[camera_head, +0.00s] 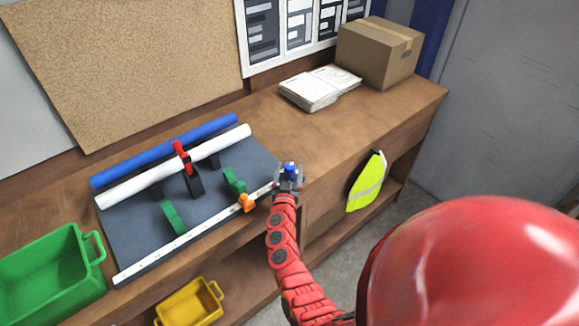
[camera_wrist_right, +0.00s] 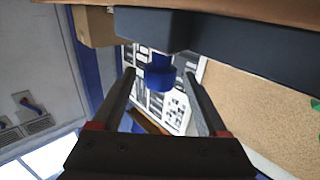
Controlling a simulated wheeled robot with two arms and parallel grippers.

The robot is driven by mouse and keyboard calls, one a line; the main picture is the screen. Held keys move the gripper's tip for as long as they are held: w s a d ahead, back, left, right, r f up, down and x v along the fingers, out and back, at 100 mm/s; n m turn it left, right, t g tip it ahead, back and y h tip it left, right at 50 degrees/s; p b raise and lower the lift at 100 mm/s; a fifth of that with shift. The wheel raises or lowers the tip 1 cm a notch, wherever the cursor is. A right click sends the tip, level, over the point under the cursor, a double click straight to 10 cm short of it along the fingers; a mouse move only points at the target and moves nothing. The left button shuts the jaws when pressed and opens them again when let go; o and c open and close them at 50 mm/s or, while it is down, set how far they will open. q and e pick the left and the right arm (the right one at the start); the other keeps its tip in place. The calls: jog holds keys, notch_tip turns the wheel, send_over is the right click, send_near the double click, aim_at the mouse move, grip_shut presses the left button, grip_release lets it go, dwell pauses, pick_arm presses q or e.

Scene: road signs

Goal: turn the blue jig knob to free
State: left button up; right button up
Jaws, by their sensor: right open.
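The blue jig knob (camera_head: 290,168) is at the right end of the dark jig board (camera_head: 150,222), near the bench's front edge. My right gripper (camera_head: 288,180) is right at it, its red arm rising from below. In the right wrist view the blue knob (camera_wrist_right: 158,77) appears between the two fingertips of my open right gripper (camera_wrist_right: 161,82), with gaps at both sides. I cannot tell the knob's setting. My left gripper is not in view.
A green bin (camera_head: 50,270) is left. Papers (camera_head: 318,88) and a carton (camera_head: 380,52) stand behind. The bench right of the board is clear.

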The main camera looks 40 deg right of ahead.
jog(key=shift+x, duration=0.8)
jog(key=shift+c, duration=0.2)
jog(key=shift+f, duration=0.1)
grip_shut()
